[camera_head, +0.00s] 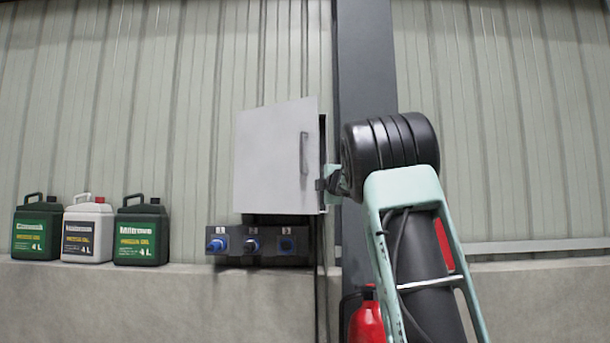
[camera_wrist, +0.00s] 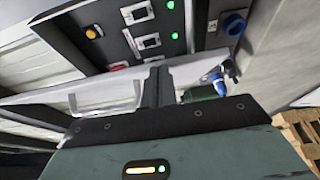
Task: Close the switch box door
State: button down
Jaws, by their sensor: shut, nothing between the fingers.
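The switch box door (camera_head: 270,155) is a light grey panel with a vertical bar handle (camera_head: 304,153) near its right edge. In the head view it stands ajar, its right edge swung out toward me. The dark box interior shows in the wrist view as a control panel (camera_wrist: 107,33) with square switches, a yellow lamp and green lights. My gripper (camera_head: 329,184) is at the door's lower right edge in the head view, partly hidden by it. In the wrist view my gripper's fingers (camera_wrist: 158,84) are together and empty. Whether they touch the door is unclear.
A dark socket block (camera_head: 258,245) with blue sockets is below the box. Several oil canisters (camera_head: 88,230) stand on the ledge at left. A dark column (camera_head: 366,60) rises behind my arm, and a red cylinder (camera_head: 366,322) stands low beside it. A pallet (camera_wrist: 300,135) shows in the wrist view.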

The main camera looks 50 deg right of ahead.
jog(key=w+d+n+t+y+p, duration=0.1)
jog(key=w+d+y+p, duration=0.1)
jog(key=d+p, duration=0.6)
jog(key=shift+w+d+n, duration=0.3)
jog(key=shift+w+d, duration=0.2)
jog(key=shift+d, duration=1.3)
jog(key=shift+s, duration=0.1)
